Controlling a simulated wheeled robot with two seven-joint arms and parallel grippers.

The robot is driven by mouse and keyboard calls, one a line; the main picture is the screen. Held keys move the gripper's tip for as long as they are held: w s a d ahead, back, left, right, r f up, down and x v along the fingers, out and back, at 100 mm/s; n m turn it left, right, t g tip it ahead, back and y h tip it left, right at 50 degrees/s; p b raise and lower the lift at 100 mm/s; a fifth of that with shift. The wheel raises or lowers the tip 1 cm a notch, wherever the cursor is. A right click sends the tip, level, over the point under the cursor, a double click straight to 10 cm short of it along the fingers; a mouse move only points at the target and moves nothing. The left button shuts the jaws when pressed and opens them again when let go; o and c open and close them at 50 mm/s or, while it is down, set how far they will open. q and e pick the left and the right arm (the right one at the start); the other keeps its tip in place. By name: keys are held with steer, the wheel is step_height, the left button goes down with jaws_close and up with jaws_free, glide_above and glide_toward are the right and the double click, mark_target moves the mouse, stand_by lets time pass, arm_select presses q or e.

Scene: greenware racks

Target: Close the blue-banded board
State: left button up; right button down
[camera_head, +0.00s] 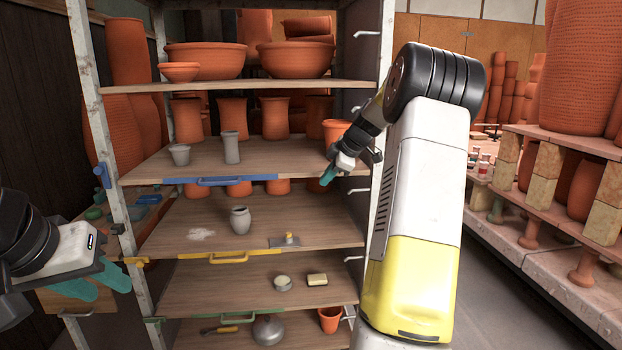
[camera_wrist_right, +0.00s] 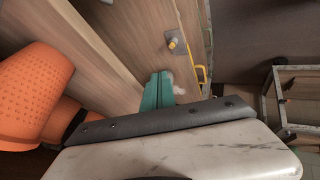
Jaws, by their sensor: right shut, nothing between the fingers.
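The blue-banded board (camera_head: 280,153) is a wooden shelf in the metal rack, with a blue band and handle (camera_head: 222,181) along the left of its front edge. On it stand a small grey pot (camera_head: 180,154), a grey cylinder (camera_head: 231,148) and, at the right, an orange pot (camera_head: 336,130). My right gripper (camera_head: 327,177) is shut and empty at the board's front edge, right of the blue band; I cannot tell whether it touches. Its teal fingers (camera_wrist_right: 157,91) are together in the wrist view. My left gripper (camera_head: 103,284) is open and empty, low at the left, outside the rack.
The yellow-banded board (camera_head: 330,232) below holds a grey vase (camera_head: 240,220) and a scraper (camera_head: 285,241). Lower boards hold small items. The rack's left post (camera_head: 95,120) stands near my left arm. Pottery shelves (camera_head: 540,265) line the right.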

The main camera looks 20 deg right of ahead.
steer(key=v, duration=1)
steer(key=s+a+r+m, duration=0.2)
steer(key=s+a+m, duration=0.3)
steer(key=s+a, duration=0.85)
steer(key=s+a+f+m, duration=0.3)
steer(key=s+a+m, duration=0.1)
steer(key=s, duration=0.4)
steer(key=s+a+f+m+h, duration=0.1)
steer(key=s+a+f+m, duration=0.3)
steer(key=s, duration=0.5)
steer(key=a, duration=0.2)
steer(key=shift+s+a+g, duration=0.3)
steer(key=shift+s, duration=0.05)
